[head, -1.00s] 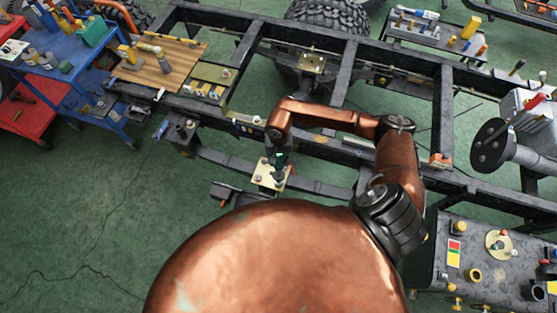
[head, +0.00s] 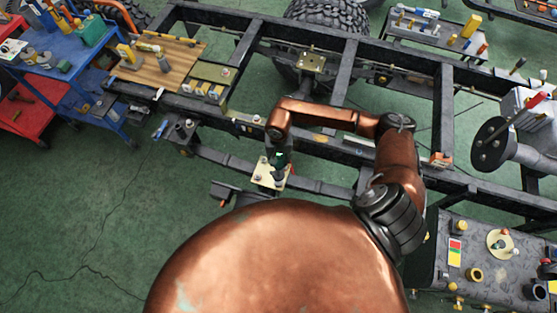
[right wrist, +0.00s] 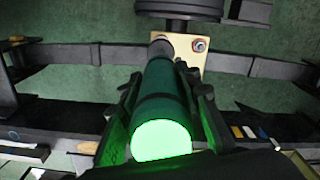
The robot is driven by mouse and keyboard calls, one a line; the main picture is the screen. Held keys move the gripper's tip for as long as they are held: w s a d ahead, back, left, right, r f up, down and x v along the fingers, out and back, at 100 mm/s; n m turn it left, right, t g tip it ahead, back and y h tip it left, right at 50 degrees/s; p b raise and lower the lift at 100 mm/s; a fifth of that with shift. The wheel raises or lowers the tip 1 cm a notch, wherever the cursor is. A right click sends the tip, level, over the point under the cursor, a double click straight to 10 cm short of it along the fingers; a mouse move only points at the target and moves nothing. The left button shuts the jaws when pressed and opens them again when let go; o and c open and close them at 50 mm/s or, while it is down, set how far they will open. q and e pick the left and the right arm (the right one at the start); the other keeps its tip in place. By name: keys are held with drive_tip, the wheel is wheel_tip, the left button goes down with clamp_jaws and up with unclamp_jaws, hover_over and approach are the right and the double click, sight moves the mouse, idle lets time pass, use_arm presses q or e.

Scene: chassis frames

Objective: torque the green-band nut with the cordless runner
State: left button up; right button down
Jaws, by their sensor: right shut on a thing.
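The cordless runner (right wrist: 160,78) is a dark green cylinder with black bands and a brightly glowing green rear end in the right wrist view. My right gripper (right wrist: 167,95) is shut around it, one finger on each side. The runner's dark nose points at a cream plate (right wrist: 186,64) and overlaps its left part. I see no green-band nut; the nose hides part of the plate, and contact cannot be told. In the head view my right gripper (head: 278,157) is over the plate (head: 266,178). My left gripper is not in view.
Dark chassis rails (head: 345,75) surround the work spot. A blue cart (head: 62,62) and a wooden board (head: 160,66) with parts are at the left. A grey parts table (head: 440,262) is at lower right. The green floor at lower left is clear.

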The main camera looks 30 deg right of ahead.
drive_tip(key=shift+f+b, duration=0.55)
drive_tip(key=shift+f, duration=0.05)
idle(0.9)
drive_tip(key=shift+s, duration=0.15)
idle(1.8)
drive_tip(key=shift+r, duration=0.15)
drive_tip(key=shift+r, duration=1.5)
drive_tip(key=shift+w, duration=0.2)
drive_tip(key=shift+r+p, duration=1.25)
drive_tip(key=shift+r, duration=1.25)
